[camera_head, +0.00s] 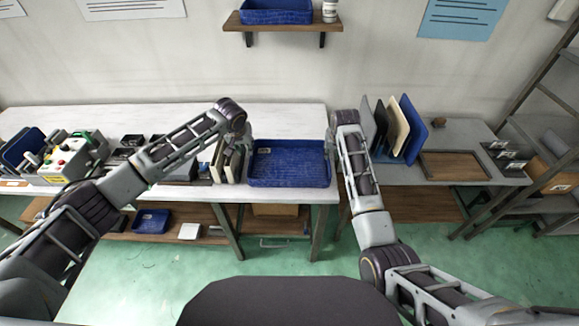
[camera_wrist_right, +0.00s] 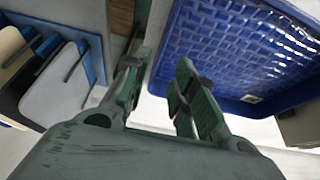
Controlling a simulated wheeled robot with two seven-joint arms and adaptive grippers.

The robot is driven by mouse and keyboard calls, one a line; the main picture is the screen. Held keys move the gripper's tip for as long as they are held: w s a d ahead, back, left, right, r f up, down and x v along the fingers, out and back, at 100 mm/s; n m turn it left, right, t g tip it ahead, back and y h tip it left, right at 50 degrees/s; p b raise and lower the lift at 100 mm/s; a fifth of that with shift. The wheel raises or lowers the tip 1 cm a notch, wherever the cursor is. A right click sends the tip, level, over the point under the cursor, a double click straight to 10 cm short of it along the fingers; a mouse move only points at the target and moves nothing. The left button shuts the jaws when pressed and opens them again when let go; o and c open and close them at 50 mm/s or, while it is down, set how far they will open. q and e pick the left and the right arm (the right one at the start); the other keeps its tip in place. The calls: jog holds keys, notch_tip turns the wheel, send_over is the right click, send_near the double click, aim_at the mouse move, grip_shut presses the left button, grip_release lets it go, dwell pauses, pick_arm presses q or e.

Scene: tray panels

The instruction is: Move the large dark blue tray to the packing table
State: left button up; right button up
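The large dark blue tray (camera_head: 290,181) lies flat on the right end of the white table. It fills the right side of the right wrist view (camera_wrist_right: 235,50). My left gripper (camera_head: 247,142) is at the tray's left side, small and partly hidden by its wrist; its finger opening is unclear. My right gripper (camera_head: 331,142) is at the tray's right side. In the right wrist view my right gripper (camera_wrist_right: 158,88) has its fingers apart, with the tray's edge appearing between them; contact is unclear. Which table is the packing table is not marked.
Upright panels (camera_head: 222,160) stand close left of the tray. A grey table (camera_head: 455,133) on the right holds upright boards (camera_head: 397,132) and a brown inset panel (camera_head: 452,165). Another blue tray (camera_head: 277,17) sits on the wall shelf, another (camera_head: 151,221) under the white table (camera_head: 285,112).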

jog(key=shift+v, duration=1.7)
jog(key=shift+f, duration=0.1)
